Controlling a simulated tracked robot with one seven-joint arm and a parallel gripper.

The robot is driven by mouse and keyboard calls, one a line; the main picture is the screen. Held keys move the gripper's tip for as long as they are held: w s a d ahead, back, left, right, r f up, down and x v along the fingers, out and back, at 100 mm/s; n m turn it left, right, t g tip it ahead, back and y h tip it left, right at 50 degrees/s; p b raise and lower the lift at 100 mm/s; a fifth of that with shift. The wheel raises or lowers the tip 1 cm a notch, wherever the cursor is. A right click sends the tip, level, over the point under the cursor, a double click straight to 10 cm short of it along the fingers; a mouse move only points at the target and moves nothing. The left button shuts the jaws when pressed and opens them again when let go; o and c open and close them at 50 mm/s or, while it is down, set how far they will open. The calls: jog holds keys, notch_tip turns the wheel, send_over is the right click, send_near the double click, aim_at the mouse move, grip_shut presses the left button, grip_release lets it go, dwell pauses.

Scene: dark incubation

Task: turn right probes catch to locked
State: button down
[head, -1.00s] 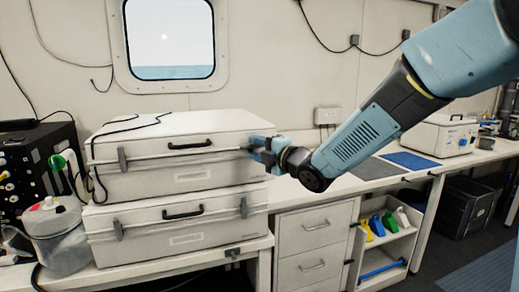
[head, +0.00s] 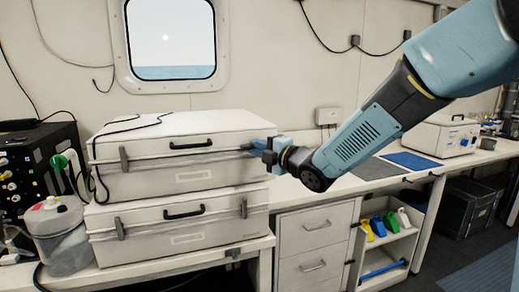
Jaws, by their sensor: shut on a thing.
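Two white cases are stacked on the bench at the left. The upper case (head: 150,178) has a black handle (head: 191,144) and a grey left catch (head: 123,159) that hangs upright across the lid seam. My gripper (head: 262,151) is at the right end of the upper case's front, at the lid seam. It is shut on the right catch there, which the fingers mostly hide. I cannot tell the catch's angle. The lower case (head: 160,229) has its left catch (head: 119,229) and right catch (head: 243,207) both upright across its seam.
A black cable (head: 130,124) lies on the upper lid and hangs down the left side. A clear jug (head: 58,236) and a black instrument box (head: 40,165) stand left of the cases. Drawers (head: 315,245) and an open shelf (head: 385,245) are below the bench to the right.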

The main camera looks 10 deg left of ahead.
jog(key=shift+f, duration=0.15)
jog(key=shift+s+a+f+m+t+h, duration=0.15)
jog(key=shift+m+t+h, duration=0.3)
jog(key=shift+m+t, duration=2.15)
jog(key=shift+a+f+m+t+h, duration=0.1)
jog(key=shift+m+t+h, duration=0.25)
jog(key=shift+m, duration=4.45)
jog(key=shift+s+a+f+m+t+h, duration=0.15)
jog(key=shift+m+t+h, duration=0.8)
jog(key=shift+m, duration=2.75)
jog(key=shift+w+r+m+t+y, duration=0.15)
jog(key=shift+m+t+y, duration=0.15)
jog(key=shift+t, duration=0.2)
jog(key=c, duration=1.1)
grip_release()
